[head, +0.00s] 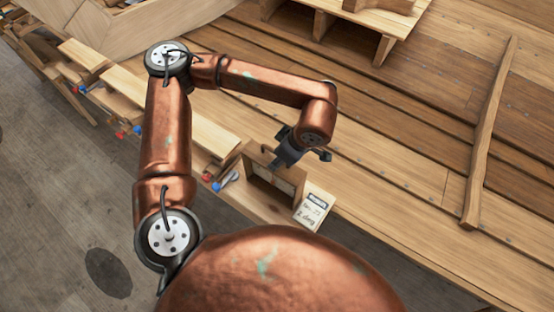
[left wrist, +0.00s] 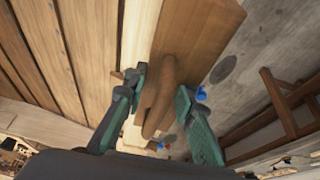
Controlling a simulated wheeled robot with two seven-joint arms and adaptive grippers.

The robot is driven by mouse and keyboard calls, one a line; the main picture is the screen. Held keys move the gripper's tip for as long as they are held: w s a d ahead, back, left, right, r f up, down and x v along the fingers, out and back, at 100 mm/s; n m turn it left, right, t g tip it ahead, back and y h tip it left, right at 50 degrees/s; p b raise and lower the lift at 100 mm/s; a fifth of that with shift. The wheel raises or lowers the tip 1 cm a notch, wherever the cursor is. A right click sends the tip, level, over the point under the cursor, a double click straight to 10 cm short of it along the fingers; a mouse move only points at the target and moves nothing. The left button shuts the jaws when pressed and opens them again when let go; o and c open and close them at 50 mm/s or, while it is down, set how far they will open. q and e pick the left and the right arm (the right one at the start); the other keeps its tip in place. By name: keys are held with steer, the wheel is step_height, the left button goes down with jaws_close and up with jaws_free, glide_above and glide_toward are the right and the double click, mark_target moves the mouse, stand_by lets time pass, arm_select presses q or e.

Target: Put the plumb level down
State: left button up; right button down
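What looks like the plumb level, a wooden board-like piece (head: 264,192) with a darker recessed side, stands at the edge of the planked hull in the head view. In the left wrist view the fingers of my left gripper (left wrist: 161,84) stand on both sides of the handle, apparently with narrow gaps. The underside of the level is hidden. My right gripper is out of view.
A white card (head: 313,209) with writing, partly reading "deg", is beside the wooden piece. Red and blue clamps (head: 227,181) line the hull edge. A long wooden batten (head: 490,135) lies on the planks at right. Open grey floor (head: 60,190) is at left.

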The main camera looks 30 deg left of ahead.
arm_select(q)
steer(key=b+v, duration=0.1)
steer(key=v, duration=1)
steer(key=shift+d+r, duration=0.1)
steer(key=shift+r, duration=0.05)
steer(key=shift+d+r, duration=0.1)
